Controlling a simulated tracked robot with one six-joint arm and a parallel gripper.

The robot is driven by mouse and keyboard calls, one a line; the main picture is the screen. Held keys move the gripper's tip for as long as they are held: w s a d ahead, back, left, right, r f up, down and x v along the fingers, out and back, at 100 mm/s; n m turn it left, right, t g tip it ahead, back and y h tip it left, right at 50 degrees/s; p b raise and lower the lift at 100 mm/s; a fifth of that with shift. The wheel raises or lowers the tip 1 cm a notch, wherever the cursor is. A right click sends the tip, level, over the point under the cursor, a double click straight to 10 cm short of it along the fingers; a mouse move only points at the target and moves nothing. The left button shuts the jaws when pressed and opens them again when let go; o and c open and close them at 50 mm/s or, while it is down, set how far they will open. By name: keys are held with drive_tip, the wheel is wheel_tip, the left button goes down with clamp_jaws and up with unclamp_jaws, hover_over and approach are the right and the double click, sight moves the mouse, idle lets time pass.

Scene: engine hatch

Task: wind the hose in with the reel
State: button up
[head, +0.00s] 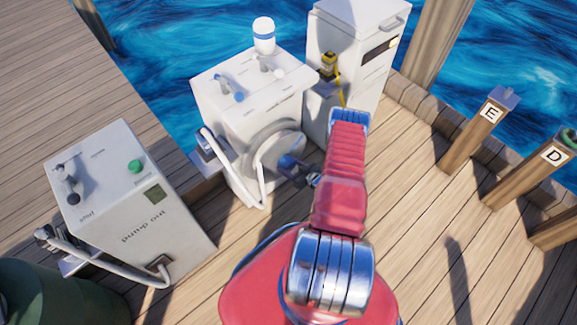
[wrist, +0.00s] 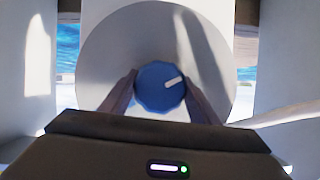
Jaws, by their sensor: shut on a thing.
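The reel (head: 277,154) is a pale grey disc on the front of a white cabinet (head: 247,101), with white hose around it. The reel's disc also fills much of the wrist view (wrist: 205,45). A blue round knob (wrist: 160,88) with a white mark sits in front of the disc. My gripper (wrist: 160,95) is shut on this blue knob, one finger on each side. In the head view my gripper (head: 297,168) is at the reel's face, partly hidden by my arm. The white hose (head: 262,185) hangs from the cabinet's side and loops down below the reel.
A "pump out" cabinet (head: 130,205) with a green button and its own hose stands at left. Another white cabinet (head: 355,60) with a yellow nozzle stands behind. Posts marked E (head: 482,125) and D (head: 540,165) line the right edge. Planks at right are clear.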

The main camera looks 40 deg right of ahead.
drive_tip(key=n+h, duration=0.2)
drive_tip(key=n, duration=0.2)
drive_tip(key=shift+h, duration=0.4)
drive_tip(key=n+h, duration=0.1)
drive_tip(key=n, duration=0.1)
drive_tip(key=n+t+h, duration=0.1)
drive_tip(key=n, duration=0.1)
drive_tip(key=shift+a+n+h, duration=0.1)
drive_tip(key=shift+n+h, duration=0.2)
idle(0.4)
drive_tip(key=o, duration=1.1)
drive_tip(key=shift+c, duration=0.2)
drive_tip(key=shift+s, duration=0.1)
drive_tip(key=v, duration=1.3)
drive_tip(key=shift+s, duration=0.3)
drive_tip(key=shift+a+f, duration=0.1)
drive_tip(key=shift+a, duration=0.05)
